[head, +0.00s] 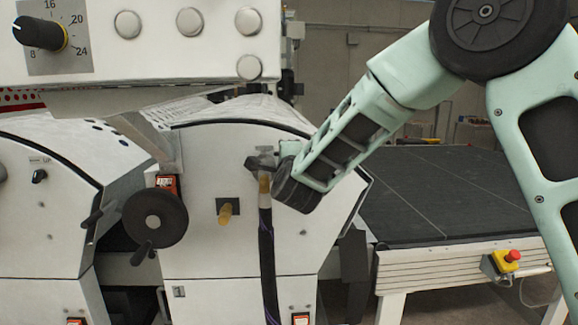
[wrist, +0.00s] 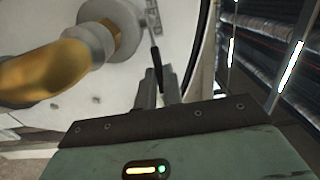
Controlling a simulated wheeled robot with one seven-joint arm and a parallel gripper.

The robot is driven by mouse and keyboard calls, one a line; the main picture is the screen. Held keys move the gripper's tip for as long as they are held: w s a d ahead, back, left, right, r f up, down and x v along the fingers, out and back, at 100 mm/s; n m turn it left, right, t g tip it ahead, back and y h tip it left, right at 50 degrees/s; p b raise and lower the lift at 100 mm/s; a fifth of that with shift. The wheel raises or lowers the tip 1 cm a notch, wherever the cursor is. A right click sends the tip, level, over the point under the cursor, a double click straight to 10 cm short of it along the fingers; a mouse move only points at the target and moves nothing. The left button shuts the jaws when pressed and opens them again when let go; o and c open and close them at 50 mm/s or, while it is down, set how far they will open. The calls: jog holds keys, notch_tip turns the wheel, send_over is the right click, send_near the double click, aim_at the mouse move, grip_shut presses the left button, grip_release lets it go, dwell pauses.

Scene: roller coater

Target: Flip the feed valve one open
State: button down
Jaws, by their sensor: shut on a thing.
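The feed valve shows in the wrist view as a pale grey body (wrist: 118,28) with a brass elbow (wrist: 45,72) and a thin black lever (wrist: 155,52). My gripper (wrist: 161,84) is shut on the lever, with one grey finger on each side of it. In the head view the valve's brass fitting (head: 264,186) sits atop a dark hose, on the front of the white machine unit marked 1. My gripper (head: 268,158) reaches it there from the right. My wrist partly hides the valve, and the lever's exact angle is hard to tell in the head view.
A black handwheel (head: 155,217) stands left of the valve, with a bare brass fitting (head: 227,210) between them. A control panel (head: 150,55) overhangs above. A dark conveyor (head: 450,190) with a red emergency button (head: 513,255) lies to the right. The hose (head: 267,255) hangs below.

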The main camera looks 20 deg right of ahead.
jog(key=shift+h, duration=0.3)
jog(key=c, duration=1.5)
grip_release()
jog(key=shift+s+a, duration=0.1)
jog(key=shift+s, duration=0.05)
jog(key=b+v, duration=0.6)
jog(key=v, duration=1.1)
jog(key=shift+s+r+b, duration=0.15)
jog(key=shift+r+b, duration=0.05)
jog(key=shift+b, duration=0.2)
